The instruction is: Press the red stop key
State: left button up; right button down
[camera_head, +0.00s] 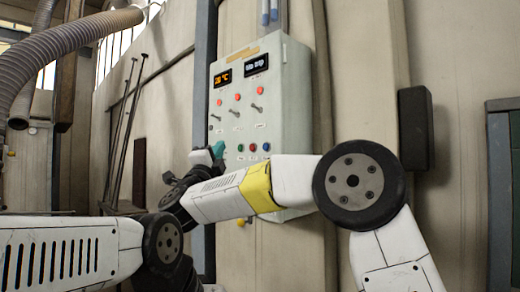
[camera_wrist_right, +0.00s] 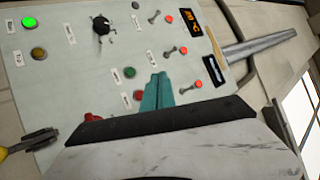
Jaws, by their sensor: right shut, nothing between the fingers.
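A pale grey-green control panel (camera_head: 279,110) hangs on the wall in the head view. My right gripper (camera_head: 219,149) has teal fingers and is at the panel's lower left in the head view. It is shut and empty. In the wrist view the fingertips (camera_wrist_right: 158,76) overlap the panel; I cannot tell if they touch it.
The panel also has a green key (camera_wrist_right: 130,72), a black knob (camera_wrist_right: 101,25), toggle switches, red lamps and two displays. Another red part (camera_wrist_right: 92,117) is partly hidden by my gripper. A dark box (camera_head: 414,128) is mounted on the wall to the right.

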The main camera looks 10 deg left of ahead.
aim_at(252, 148)
jog(key=shift+w, duration=0.1)
jog(key=shift+w+d, duration=0.9)
jog(key=shift+w, duration=0.25)
jog(key=shift+w+d, duration=0.95)
jog(key=shift+w, duration=0.2)
jog(key=shift+w+d, duration=0.9)
jog(key=shift+w, duration=0.25)
jog(key=shift+w+d, duration=0.25)
jog(key=shift+w, duration=0.05)
jog(key=shift+w+d, duration=0.25)
jog(key=shift+w, duration=0.05)
dwell(0.4)
jog(key=shift+s+a, duration=0.5)
jog(key=shift+s, duration=0.15)
